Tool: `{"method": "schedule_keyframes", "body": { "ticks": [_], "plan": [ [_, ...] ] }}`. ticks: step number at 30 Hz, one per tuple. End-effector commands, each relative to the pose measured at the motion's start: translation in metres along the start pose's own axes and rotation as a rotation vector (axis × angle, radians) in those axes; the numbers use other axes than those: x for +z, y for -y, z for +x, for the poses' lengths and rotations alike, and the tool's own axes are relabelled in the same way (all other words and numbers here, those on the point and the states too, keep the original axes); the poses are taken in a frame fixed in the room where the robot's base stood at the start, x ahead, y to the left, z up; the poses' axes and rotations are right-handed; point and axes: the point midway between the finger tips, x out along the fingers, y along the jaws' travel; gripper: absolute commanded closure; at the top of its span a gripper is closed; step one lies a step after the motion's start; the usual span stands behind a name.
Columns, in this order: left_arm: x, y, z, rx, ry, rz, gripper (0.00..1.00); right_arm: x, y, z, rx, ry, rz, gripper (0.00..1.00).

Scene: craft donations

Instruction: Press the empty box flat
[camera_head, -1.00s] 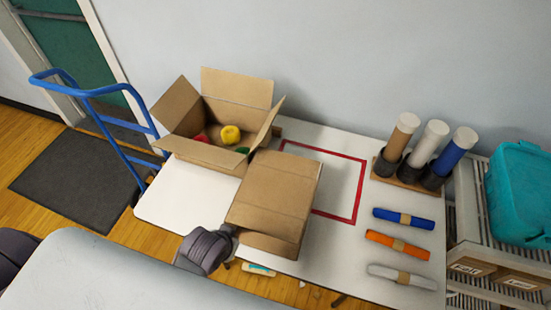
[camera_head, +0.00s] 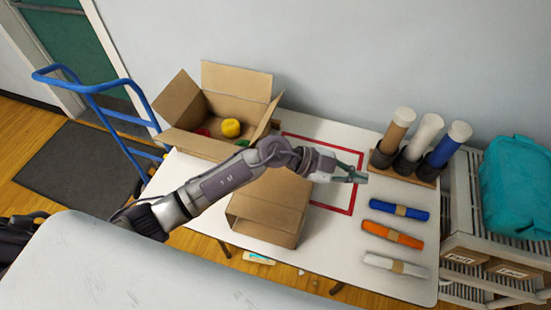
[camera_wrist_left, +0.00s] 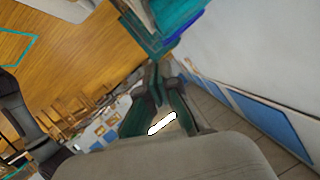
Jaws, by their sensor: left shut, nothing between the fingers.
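The brown cardboard box (camera_head: 268,222) stands on the near middle of the white table, with a front panel or flap facing me. My left arm crosses over its far part and hides much of it. My left gripper (camera_head: 362,177) is shut and empty, in the air to the right of the box, over the right side of the red outline (camera_head: 351,198) as seen from the head. It shows no contact with the box. In the left wrist view the left fingers (camera_wrist_left: 157,78) come together, with nothing held. My right gripper is not in view.
An open box (camera_head: 205,146) with a yellow item and other coloured items stands behind on the left. Upright rolls (camera_head: 411,148) in a holder and several lying rolls (camera_head: 393,235) are on the right. A blue hand truck (camera_head: 110,120) stands left of the white table (camera_head: 330,258).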

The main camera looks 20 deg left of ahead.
Motion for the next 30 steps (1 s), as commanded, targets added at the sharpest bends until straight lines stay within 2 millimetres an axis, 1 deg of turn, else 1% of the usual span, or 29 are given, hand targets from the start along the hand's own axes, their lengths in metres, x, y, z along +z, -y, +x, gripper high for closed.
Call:
{"method": "schedule_keyframes", "body": {
  "ticks": [1, 2, 3, 5, 6, 9, 12, 13, 15, 18, 23, 30],
  "plan": [
    [0.027, -0.007, -0.007, 0.129, 0.145, 0.004, 1.0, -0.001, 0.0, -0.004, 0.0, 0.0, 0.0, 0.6],
    [0.045, -0.012, -0.014, 0.197, 0.238, -0.007, 1.0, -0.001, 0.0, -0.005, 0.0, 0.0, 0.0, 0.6],
    [0.069, -0.017, -0.027, 0.274, 0.371, -0.026, 1.0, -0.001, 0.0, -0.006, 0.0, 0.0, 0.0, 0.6],
    [0.102, -0.017, -0.054, 0.352, 0.571, -0.065, 1.0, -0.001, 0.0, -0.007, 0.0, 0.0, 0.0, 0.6],
    [0.119, -0.015, -0.072, 0.383, 0.692, -0.092, 1.0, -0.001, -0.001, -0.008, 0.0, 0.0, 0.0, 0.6],
    [0.147, -0.006, -0.113, 0.411, 0.929, -0.152, 1.0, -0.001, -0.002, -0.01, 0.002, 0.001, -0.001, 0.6],
    [0.16, 0.001, -0.141, 0.409, 1.078, -0.193, 1.0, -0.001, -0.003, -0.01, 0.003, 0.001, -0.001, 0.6],
    [0.162, 0.003, -0.146, 0.407, 1.106, -0.202, 1.0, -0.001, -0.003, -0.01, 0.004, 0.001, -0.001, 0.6],
    [0.166, 0.004, -0.154, 0.404, 1.148, -0.215, 1.0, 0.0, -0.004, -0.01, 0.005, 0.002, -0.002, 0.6],
    [0.17, 0.004, -0.156, 0.401, 1.168, -0.221, 1.0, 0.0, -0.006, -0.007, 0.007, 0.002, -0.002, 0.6],
    [0.181, -0.002, -0.151, 0.403, 1.165, -0.221, 1.0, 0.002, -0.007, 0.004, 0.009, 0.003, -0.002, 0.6],
    [0.208, -0.016, -0.14, 0.403, 1.162, -0.22, 1.0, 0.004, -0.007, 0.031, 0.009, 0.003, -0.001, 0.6]
  ]
}}
